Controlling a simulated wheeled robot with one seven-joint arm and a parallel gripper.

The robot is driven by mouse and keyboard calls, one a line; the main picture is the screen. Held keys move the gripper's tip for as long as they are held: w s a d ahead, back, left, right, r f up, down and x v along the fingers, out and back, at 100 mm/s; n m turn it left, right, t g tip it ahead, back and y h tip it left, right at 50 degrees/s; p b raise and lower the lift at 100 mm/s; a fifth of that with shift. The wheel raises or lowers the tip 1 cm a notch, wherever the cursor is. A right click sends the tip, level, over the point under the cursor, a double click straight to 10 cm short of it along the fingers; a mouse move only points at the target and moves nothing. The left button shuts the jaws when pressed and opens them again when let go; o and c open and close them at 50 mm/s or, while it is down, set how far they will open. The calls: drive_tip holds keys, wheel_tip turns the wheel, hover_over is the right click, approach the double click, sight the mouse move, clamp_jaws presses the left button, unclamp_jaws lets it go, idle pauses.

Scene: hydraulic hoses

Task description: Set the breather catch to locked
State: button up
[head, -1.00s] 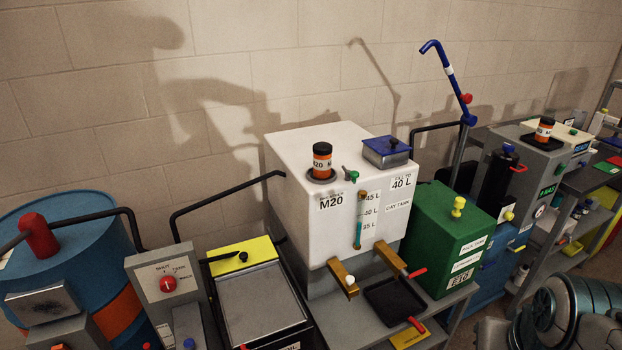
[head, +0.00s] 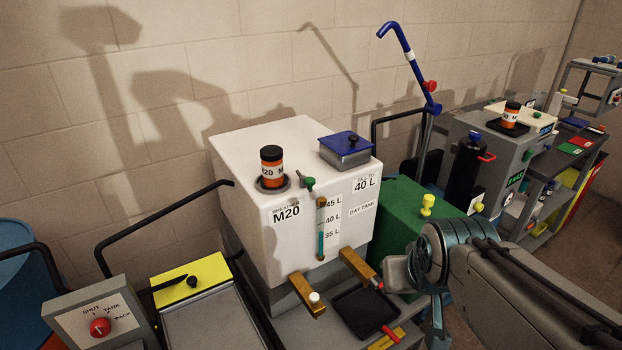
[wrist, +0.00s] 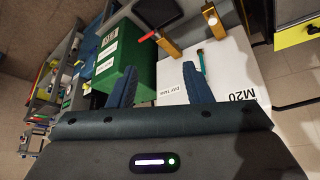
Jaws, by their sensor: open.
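The white day tank (head: 240,150) stands in the middle of the head view. An orange and black breather (head: 272,167) marked M20 sits upright in a dark collar on its top. A small green-handled part (head: 308,183), perhaps the catch, is just right of the breather at the top front edge; its setting is too small to tell. My gripper (head: 398,272) is right of and below the tank's front face, apart from the breather. The wrist view shows my gripper (wrist: 160,70) open and empty, with the tank face (wrist: 230,75) beyond it. The breather is not visible there.
A blue-lidded box (head: 346,150) sits on the tank's right top. A green tank (head: 405,205) stands close on the right. Space above the tank is clear.

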drive_tip(key=w+a+f+n+t+y+b, duration=0.1)
drive_tip(key=w+a+t+b, duration=0.2)
drive_tip(key=w, duration=0.3)
drive_tip(key=w+a+f+t+y+b, duration=0.1)
drive_tip(key=w+a+f+t+b, duration=0.15)
drive_tip(key=w+b, duration=0.2)
drive_tip(key=n+t+y+b, duration=0.2)
drive_tip(key=t+y+b, duration=0.2)
drive_tip(key=t, duration=0.2)
approach(311, 185)
drive_tip(key=p+x, duration=0.2)
drive_tip(key=x, duration=0.9)
drive_tip(key=shift+w, duration=0.2)
drive_tip(key=c, duration=1)
